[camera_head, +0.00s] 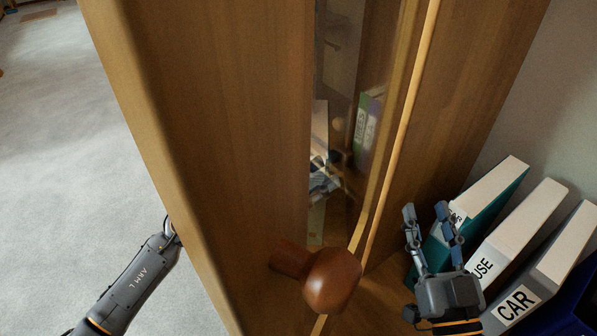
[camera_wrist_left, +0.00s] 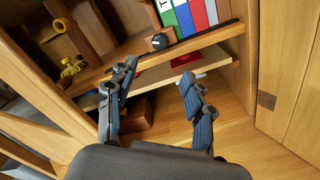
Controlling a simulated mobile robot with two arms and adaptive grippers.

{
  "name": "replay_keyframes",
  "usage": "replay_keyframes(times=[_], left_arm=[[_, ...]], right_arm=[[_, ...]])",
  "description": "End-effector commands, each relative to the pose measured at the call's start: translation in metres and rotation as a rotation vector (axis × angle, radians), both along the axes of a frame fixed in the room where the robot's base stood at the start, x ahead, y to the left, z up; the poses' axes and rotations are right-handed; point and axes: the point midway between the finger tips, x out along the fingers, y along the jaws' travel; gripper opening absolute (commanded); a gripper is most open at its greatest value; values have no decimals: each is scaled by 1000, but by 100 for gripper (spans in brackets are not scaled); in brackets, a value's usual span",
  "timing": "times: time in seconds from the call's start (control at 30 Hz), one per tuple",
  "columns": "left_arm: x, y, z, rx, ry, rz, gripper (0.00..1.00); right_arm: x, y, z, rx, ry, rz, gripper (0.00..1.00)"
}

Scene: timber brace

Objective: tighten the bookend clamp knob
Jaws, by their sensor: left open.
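In the left wrist view a small black round knob (camera_wrist_left: 158,41) sits at the shelf's front edge, at the left end of a dark bar and below a row of coloured books (camera_wrist_left: 190,17). I cannot tell for sure that it is the bookend clamp's knob. My left gripper (camera_wrist_left: 158,71) is open and empty, its fingers apart, short of the shelf and below the knob in the picture. In the head view the left arm goes behind a wooden panel, which hides its gripper. My right gripper (camera_head: 427,211) is open and empty beside the binders.
A large brown wooden knob (camera_head: 333,280) stands close in front in the head view. The wooden panel (camera_head: 215,130) fills the middle left. Binders (camera_head: 520,235) stand at the right. A yellow object (camera_wrist_left: 72,68) lies left in the wrist view. Carpet (camera_head: 60,150) at left is clear.

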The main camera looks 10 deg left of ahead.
Motion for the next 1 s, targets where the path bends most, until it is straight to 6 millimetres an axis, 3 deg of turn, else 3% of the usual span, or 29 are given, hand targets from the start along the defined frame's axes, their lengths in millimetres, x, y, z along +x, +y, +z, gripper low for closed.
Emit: replay_keyframes(times=[0.43,0.57,0.67,0.77,0.9,1.0], left_arm=[[-7,7,0,-2,1,-1,52],[-15,-1,6,-110,54,-8,52],[-30,-14,22,-375,192,-28,52],[-52,-25,46,-800,427,-74,52],[-81,-24,77,-1503,851,-197,52],[-98,-15,88,-1980,1161,-324,52]], right_arm=[[0,0,0,0,0,0,40],[0,0,0,0,0,-1,40],[0,0,0,-1,0,-1,40],[0,0,0,-1,0,-1,40],[0,0,0,-1,0,-1,40],[0,0,0,-1,0,-1,40]])
